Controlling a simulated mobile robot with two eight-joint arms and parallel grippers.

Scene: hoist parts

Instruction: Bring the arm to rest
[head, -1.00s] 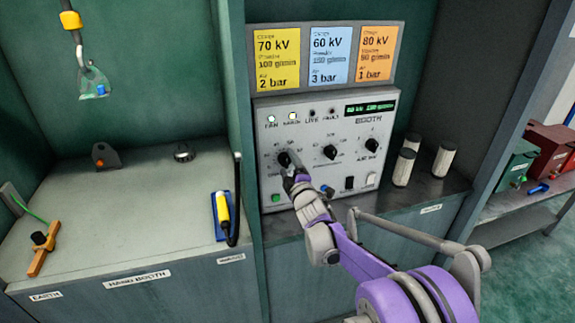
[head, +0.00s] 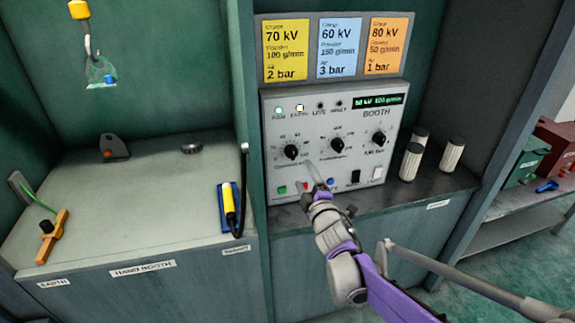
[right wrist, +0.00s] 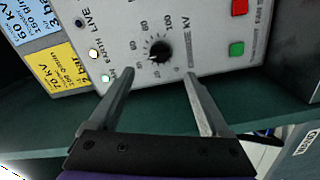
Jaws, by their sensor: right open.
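My right gripper (head: 314,178) is in front of the lower part of the grey booth control panel (head: 361,110), below its left knob (head: 291,152). In the right wrist view the two fingers (right wrist: 160,80) are spread with nothing between them. The black knob (right wrist: 159,51) lies beyond the fingertips there, apart from them. My right arm comes in from the lower right of the head view. My left gripper is not in view.
Three pale cylinders (head: 452,153) stand right of the panel. A yellow-handled tool (head: 229,206) sits in a blue holder on the left counter. A hook (head: 90,45) hangs at upper left. Cabinet walls flank the panel; red and green boxes are at far right.

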